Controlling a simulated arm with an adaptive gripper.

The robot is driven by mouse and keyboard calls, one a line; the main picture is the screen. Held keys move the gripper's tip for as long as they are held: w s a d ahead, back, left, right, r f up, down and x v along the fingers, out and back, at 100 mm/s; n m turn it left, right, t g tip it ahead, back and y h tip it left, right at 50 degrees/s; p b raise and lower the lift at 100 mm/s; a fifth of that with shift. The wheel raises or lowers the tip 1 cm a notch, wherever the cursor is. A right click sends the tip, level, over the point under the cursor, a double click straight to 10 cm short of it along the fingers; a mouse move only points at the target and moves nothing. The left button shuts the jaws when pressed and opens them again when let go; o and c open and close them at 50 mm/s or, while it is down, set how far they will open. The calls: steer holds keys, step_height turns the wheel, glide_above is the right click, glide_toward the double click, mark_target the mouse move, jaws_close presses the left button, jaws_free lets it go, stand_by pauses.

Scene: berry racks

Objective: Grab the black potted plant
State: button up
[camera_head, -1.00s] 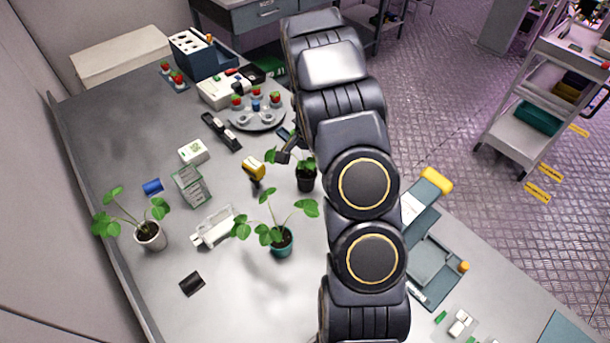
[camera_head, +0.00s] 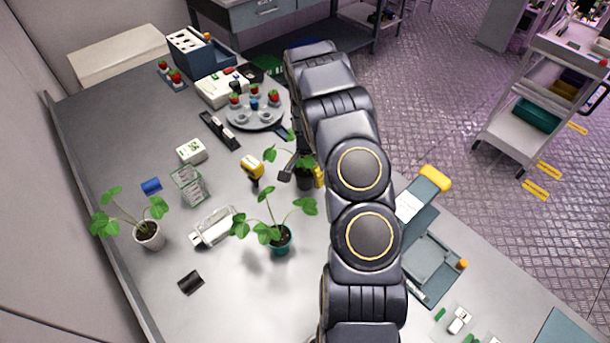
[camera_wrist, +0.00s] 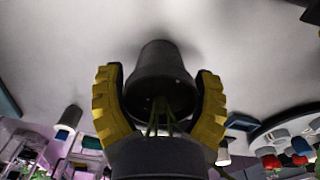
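The black potted plant (camera_head: 304,181) stands on the table beside my arm, its green leaves partly hidden by the arm. My gripper (camera_head: 304,172) has one finger on each side of the pot. In the wrist view, the black pot (camera_wrist: 160,70) appears upside down between the yellow fingers of my gripper (camera_wrist: 160,84). The fingers look spread, with narrow dark gaps beside the pot; firm contact is not visible. The pot appears upright on the tabletop.
A plant in a teal pot (camera_head: 281,241) stands close in front, and one in a white pot (camera_head: 149,236) at the left. A round grey rack (camera_head: 256,119) with red berries is behind.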

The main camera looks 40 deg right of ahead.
steer(key=shift+c, duration=1.1)
